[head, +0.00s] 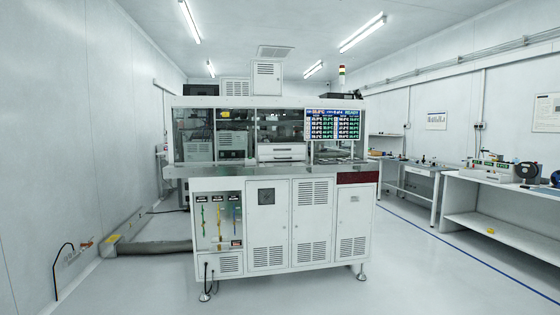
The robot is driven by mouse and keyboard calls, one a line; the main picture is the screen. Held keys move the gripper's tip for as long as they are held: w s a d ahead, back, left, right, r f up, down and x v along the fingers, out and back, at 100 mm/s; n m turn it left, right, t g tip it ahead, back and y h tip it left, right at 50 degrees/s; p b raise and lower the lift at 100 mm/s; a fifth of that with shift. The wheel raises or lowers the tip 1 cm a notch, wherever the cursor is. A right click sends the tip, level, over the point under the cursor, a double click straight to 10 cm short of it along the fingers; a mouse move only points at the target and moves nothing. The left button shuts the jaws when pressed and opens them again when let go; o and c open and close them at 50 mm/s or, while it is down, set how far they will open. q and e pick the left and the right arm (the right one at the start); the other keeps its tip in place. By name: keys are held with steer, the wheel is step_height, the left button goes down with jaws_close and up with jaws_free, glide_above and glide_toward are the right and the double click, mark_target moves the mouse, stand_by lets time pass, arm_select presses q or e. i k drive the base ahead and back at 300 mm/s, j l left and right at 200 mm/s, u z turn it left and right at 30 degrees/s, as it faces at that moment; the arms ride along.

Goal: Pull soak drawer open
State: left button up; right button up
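The white test handler (281,187) stands ahead, some way off across the floor. Two white drawer fronts (281,151) sit one above the other in its middle, just above the grey work ledge. Each has a dark handle mark, and both look closed. No label naming the soak drawer can be read from here, so I cannot tell which one it is. Neither of my grippers shows in the head view.
A lit status screen (333,124) is right of the drawers. A grey hose (153,247) runs along the floor at left. Benches (508,185) line the right wall, and a blue floor line (470,255) runs beside them. The floor before the handler is clear.

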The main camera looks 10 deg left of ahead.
mark_target(280, 156)
steer(key=i+z, duration=0.15)
steer(key=i, duration=1.15)
